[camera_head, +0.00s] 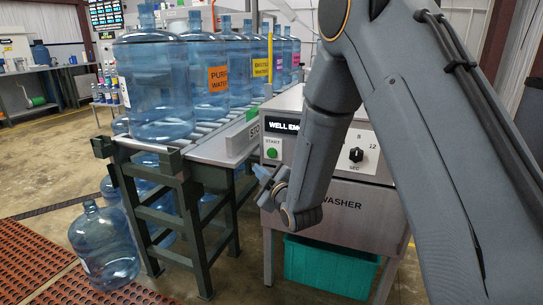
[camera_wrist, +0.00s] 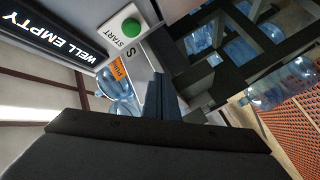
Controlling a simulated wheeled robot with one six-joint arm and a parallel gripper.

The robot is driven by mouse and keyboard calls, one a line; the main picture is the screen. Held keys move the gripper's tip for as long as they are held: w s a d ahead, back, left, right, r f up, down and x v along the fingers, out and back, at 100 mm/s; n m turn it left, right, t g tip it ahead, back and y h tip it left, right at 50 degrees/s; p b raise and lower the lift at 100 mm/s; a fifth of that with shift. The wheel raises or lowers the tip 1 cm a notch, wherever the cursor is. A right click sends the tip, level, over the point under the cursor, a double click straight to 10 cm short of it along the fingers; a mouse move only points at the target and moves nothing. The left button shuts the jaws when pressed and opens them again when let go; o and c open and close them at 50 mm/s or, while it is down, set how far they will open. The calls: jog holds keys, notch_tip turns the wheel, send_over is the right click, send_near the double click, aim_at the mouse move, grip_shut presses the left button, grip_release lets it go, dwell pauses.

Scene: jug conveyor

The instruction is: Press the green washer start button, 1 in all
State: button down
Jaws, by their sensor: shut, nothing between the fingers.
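The green start button (camera_head: 272,153) sits on the white front panel of the washer (camera_head: 335,208), below the "START" label and the "WELL EMPTY" display (camera_head: 283,126). In the wrist view the round green button (camera_wrist: 131,27) is at the upper middle, fully visible, with the display (camera_wrist: 62,38) to its left. My gripper (camera_head: 264,174) is shut and empty. In the head view it is just below and left of the button. In the wrist view its closed fingers (camera_wrist: 160,92) point up the picture, apart from the button.
Several blue water jugs (camera_head: 155,85) stand on the roller conveyor beside the washer. Its dark green frame (camera_head: 180,195) is close left of my gripper. A black dial (camera_head: 356,155) is on the panel; a teal bin (camera_head: 325,268) is below.

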jog(key=b, duration=0.2)
send_near(271, 158)
jog(key=w+a+r, duration=0.1)
jog(key=w+a, duration=0.3)
jog(key=shift+a, duration=0.35)
jog(key=shift+w, duration=0.15)
dwell(1.6)
jog(key=shift+w+d+b, duration=0.15)
jog(key=shift+w+b, duration=0.1)
jog(key=shift+b, duration=0.05)
jog(key=shift+w+d, duration=0.15)
jog(key=shift+w, duration=0.25)
dwell(0.6)
jog(key=shift+s, duration=0.15)
jog(key=shift+s+a, duration=0.3)
jog(key=shift+s, duration=0.35)
jog(key=shift+s+a+p, duration=0.25)
jog(key=shift+s+a, duration=0.05)
jog(key=shift+s, duration=0.5)
jog(key=shift+s+a+p, duration=0.25)
jog(key=shift+s+p, duration=0.05)
jog(key=shift+s, duration=0.45)
jog(key=shift+s+a+p, duration=0.25)
jog(key=shift+s+a, duration=0.05)
jog(key=shift+s, duration=0.5)
